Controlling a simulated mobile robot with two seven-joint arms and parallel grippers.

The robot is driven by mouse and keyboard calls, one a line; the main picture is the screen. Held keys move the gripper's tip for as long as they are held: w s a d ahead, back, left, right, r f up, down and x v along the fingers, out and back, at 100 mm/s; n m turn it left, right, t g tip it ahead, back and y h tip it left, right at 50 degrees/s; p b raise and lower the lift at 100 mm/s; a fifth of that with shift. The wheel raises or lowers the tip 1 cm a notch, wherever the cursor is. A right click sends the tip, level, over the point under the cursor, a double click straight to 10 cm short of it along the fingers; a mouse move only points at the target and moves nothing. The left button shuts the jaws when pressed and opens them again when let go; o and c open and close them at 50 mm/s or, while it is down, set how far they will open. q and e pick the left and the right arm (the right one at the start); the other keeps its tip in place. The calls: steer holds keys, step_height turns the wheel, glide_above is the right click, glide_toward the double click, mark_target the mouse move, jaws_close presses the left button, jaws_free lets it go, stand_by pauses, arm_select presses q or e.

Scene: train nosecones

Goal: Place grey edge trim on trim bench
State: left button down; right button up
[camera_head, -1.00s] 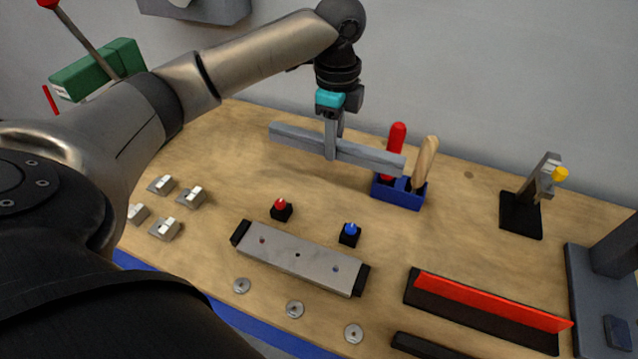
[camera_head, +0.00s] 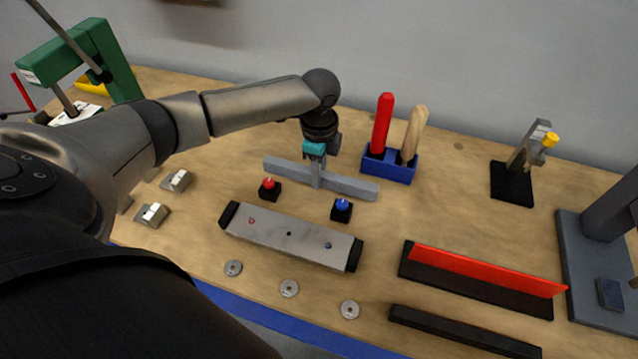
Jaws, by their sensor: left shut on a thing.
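My left gripper (camera_head: 316,168) is shut on the grey edge trim (camera_head: 350,186), a long straight grey bar, and holds it near its middle. The trim runs roughly left to right, low over the bench or touching it; I cannot tell which. It is just behind the red-topped block (camera_head: 269,190) and the blue-topped block (camera_head: 341,210). The wooden bench (camera_head: 455,200) lies below. My right gripper is not in view.
A grey plate with black ends (camera_head: 290,240) lies in front of the trim. A blue holder (camera_head: 390,166) with red and wooden handles stands behind right. A red strip (camera_head: 488,270) on a black base, a toggle clamp (camera_head: 530,150) and several metal clips and washers surround it.

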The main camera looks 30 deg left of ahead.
mark_target(319, 193)
arm_select(q)
steer(key=shift+f, duration=1.9)
steer(key=shift+f+b, duration=0.1)
steer(key=shift+b, duration=0.2)
steer(key=c, duration=0.7)
jaws_free()
step_height(319, 193, up, 12)
steer(key=shift+r+p, duration=0.15)
steer(key=shift+p, duration=0.75)
